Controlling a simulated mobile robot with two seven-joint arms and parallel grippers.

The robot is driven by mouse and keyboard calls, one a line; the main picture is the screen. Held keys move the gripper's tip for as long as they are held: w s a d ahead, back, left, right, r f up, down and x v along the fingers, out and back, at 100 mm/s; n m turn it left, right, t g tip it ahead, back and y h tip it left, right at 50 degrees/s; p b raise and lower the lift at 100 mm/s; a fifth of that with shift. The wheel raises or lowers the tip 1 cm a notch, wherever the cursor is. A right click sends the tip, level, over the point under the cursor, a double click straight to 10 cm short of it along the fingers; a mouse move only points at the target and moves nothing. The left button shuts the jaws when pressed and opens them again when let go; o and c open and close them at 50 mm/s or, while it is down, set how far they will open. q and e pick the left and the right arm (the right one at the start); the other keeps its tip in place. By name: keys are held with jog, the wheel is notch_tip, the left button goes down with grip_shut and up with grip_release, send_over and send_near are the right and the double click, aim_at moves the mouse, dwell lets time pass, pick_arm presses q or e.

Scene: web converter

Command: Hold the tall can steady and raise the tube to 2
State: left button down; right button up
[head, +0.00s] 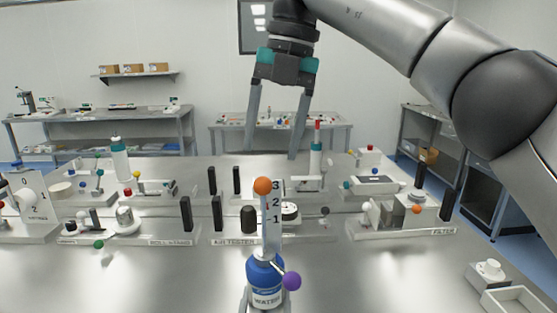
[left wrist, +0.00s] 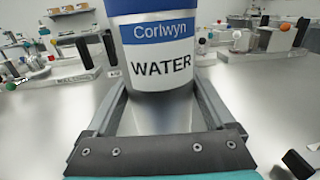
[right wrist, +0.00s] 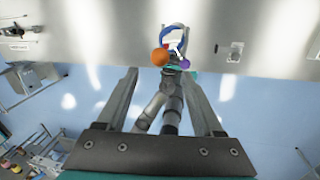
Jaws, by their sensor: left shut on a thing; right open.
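The tall can (head: 264,276) is blue with a white WATER label and stands upright at the front middle of the table. In the left wrist view the can (left wrist: 160,55) sits between the fingers of my left gripper (left wrist: 160,95), which is shut on it. A pale tube (head: 272,235) marked 1, 2, 3 rises from the can. An orange ball (head: 262,186) is at its top and a purple ball (head: 292,281) at the can's side. My right gripper (head: 272,153) is open and empty, above the orange ball; the ball also shows in the right wrist view (right wrist: 160,57).
Behind the can are low stations with black posts (head: 187,213), a dial gauge (head: 290,211) and small coloured knobs. A white numbered panel (head: 33,207) stands at the left. An open tray (head: 515,300) is at the front right. The table front beside the can is bare.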

pick_arm(q)
jog(key=shift+s+f, duration=0.15)
jog(key=shift+f, duration=0.45)
pick_arm(e)
jog(key=shift+s+d+r, duration=0.1)
jog(key=shift+d+r, duration=0.05)
jog(key=shift+r, duration=0.75)
jog(key=shift+w+d+r, duration=0.1)
jog(key=shift+d+r, duration=0.1)
jog(key=shift+r, duration=0.65)
jog(key=shift+s+d+r, duration=0.1)
jog(key=shift+d+r, duration=0.05)
jog(key=shift+r, duration=0.75)
pick_arm(q)
jog(key=shift+r+p, duration=0.3)
jog(key=shift+p, duration=0.1)
pick_arm(e)
jog(key=shift+r, duration=0.4)
pick_arm(q)
jog(key=shift+c, duration=0.2)
grip_release()
jog(key=shift+o, duration=0.2)
jog(key=shift+r, duration=0.15)
jog(key=s+a, duration=0.1)
jog(key=s, duration=1)
jog(key=shift+s, duration=0.4)
jog(key=shift+a, duration=0.1)
